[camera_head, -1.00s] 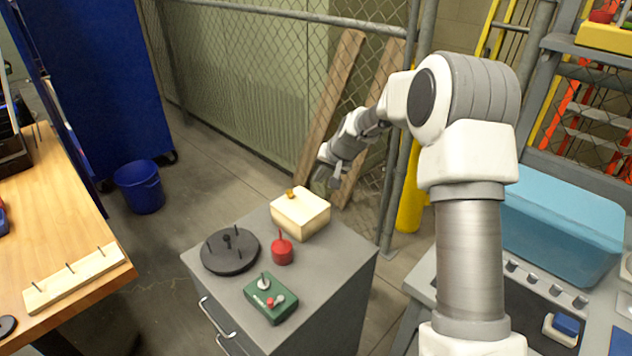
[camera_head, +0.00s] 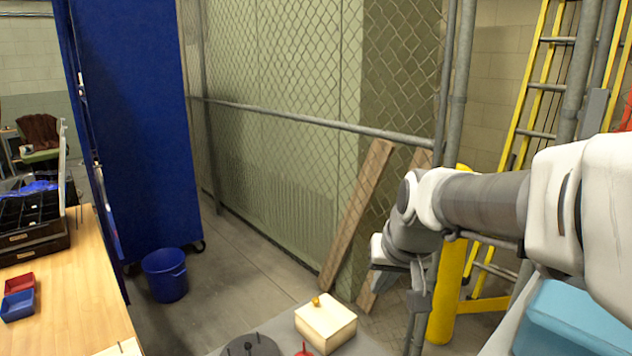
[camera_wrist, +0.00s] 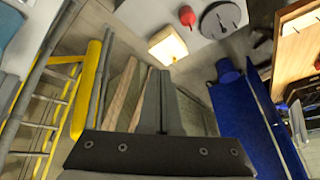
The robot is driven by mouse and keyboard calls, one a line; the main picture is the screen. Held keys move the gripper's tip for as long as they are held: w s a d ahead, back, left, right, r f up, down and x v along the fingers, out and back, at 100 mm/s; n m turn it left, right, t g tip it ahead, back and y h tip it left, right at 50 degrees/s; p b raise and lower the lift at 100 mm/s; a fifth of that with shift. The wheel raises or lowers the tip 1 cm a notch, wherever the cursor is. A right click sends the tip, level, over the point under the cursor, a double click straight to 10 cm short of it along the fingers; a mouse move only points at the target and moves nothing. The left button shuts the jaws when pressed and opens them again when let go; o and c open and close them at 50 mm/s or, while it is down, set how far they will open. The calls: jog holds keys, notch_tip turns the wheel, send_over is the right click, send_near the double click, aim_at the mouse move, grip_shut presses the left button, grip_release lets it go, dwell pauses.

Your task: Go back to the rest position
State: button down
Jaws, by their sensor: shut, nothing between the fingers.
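My gripper (camera_head: 416,300) hangs from my folded arm at the right of the head view, in the air to the right of the grey cabinet (camera_head: 372,347) and apart from it. In the wrist view my gripper (camera_wrist: 162,72) shows its dark fingers together, with nothing between them. A cream box (camera_head: 326,326) with a small yellow piece on top stands on the cabinet; it also shows in the wrist view (camera_wrist: 167,47). A black disc with pegs (camera_head: 250,346) and a red object (camera_head: 304,349) are cut off by the head view's lower edge.
A wire fence (camera_head: 290,110) runs behind, with wooden planks (camera_head: 357,215) leaning by it. A yellow post (camera_head: 447,300) and ladder (camera_head: 520,110) stand near my arm. A teal bin (camera_head: 575,325) is below it. A blue bucket (camera_head: 165,275) and wooden bench (camera_head: 70,290) are left.

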jog(key=s+d+r+h+p, duration=0.1)
jog(key=s+d, duration=0.2)
jog(key=s, duration=1.5)
jog(key=shift+s+r+n, duration=0.2)
jog(key=shift+n, duration=0.1)
